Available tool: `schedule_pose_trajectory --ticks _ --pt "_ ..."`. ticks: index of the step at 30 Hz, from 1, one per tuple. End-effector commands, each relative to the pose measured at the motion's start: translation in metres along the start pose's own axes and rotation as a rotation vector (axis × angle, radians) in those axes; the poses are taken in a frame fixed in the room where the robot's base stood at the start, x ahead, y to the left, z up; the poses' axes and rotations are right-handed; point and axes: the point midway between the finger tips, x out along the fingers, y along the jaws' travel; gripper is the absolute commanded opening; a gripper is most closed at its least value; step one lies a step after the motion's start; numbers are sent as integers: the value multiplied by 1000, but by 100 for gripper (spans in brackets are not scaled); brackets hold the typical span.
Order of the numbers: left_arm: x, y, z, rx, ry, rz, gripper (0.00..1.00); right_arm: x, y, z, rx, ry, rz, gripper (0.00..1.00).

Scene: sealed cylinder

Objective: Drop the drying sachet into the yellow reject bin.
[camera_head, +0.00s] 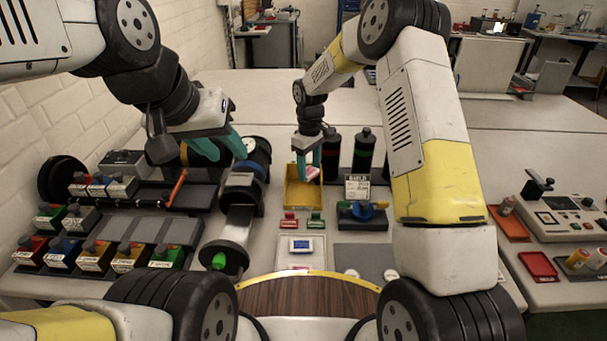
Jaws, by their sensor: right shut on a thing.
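The yellow reject bin (304,200) stands on the table in the middle of the camera_head view. My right gripper (309,170), with teal fingers, is over the bin and points down. It is shut on the drying sachet (312,172), a small pale and reddish packet that shows at the fingers. The fingers hide part of the sachet, and I cannot tell its exact height over the bin. My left gripper (212,150) is open and empty, its teal fingers apart, above the left side of the table near a black-ended cylinder apparatus (239,190).
Dark bottles (364,150) stand right behind the bin, near a label stand (357,187). Red and green small parts (289,222) lie in front of it. Red trays (538,267) and a grey device (570,215) are at the right.

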Motion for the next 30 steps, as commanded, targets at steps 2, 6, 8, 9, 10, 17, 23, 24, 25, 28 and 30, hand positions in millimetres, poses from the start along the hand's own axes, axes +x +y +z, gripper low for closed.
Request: schedule_pose_trajectory --ticks 2,6,8,9,10,17,23,24,25,28,30 --pt "0 0 0 0 0 0 36 0 0 0 0 0 0 65" --pt "0 0 0 0 0 0 36 0 0 0 0 0 0 79" --pt "0 0 0 0 0 0 36 0 0 0 0 0 0 79" --pt "0 0 0 0 0 0 36 0 0 0 0 0 0 79" --pt "0 0 0 0 0 0 36 0 0 0 0 0 0 79" --pt "0 0 0 0 0 0 36 -11 0 0 -1 1 1 79" --pt "0 0 0 0 0 0 36 -46 0 -1 -2 2 2 79" --pt "0 0 0 0 0 0 36 -53 0 -1 -1 3 2 79" --pt "0 0 0 0 0 0 36 -57 0 -1 -1 3 1 79" --pt "0 0 0 0 0 0 36 -69 0 -1 -1 2 1 79" --pt "0 0 0 0 0 0 36 -75 0 0 -1 0 0 79"
